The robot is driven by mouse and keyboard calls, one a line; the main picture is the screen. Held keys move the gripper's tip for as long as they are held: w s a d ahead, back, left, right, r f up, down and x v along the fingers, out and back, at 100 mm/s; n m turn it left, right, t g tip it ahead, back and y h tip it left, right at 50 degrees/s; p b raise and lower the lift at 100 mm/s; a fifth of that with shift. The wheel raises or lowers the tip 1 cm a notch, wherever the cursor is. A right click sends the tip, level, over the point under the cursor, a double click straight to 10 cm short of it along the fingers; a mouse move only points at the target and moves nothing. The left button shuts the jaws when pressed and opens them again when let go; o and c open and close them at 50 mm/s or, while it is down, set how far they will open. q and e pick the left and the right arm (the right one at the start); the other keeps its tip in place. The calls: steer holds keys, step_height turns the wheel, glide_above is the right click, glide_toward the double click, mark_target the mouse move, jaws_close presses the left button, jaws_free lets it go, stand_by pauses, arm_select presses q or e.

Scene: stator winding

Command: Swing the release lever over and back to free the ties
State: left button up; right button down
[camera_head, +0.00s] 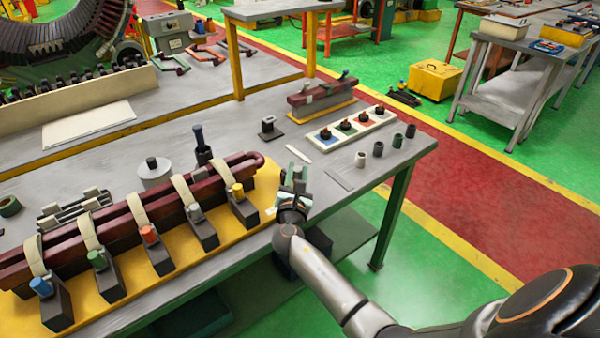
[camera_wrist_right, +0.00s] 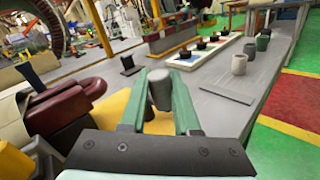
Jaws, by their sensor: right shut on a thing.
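My right gripper (camera_head: 296,180) is at the right end of the yellow fixture plate (camera_head: 262,197). In the right wrist view its two green fingers (camera_wrist_right: 161,100) are shut on a grey cylindrical grip, which looks like the release lever (camera_wrist_right: 160,84). The lever's lower part is hidden by my gripper. Beige ties (camera_head: 138,212) loop over the dark red coil (camera_head: 110,222) and run to dark blocks with coloured knobs along the plate's front. The coil's rounded end (camera_wrist_right: 68,102) also shows in the right wrist view. My left gripper is out of view.
A dark upright post (camera_head: 201,145) and a grey round weight (camera_head: 154,172) stand behind the coil. A white tray (camera_head: 386,117) with coloured pads and several small cylinders (camera_head: 378,149) lie to the right. The bench between them is mostly clear.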

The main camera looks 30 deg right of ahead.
steer(key=shift+a+m+g+h, duration=0.15)
steer(key=shift+m+g+h, duration=0.15)
steer(key=shift+m+h, duration=0.1)
steer(key=c, duration=0.6)
jaws_free()
steer(key=shift+c, duration=0.2)
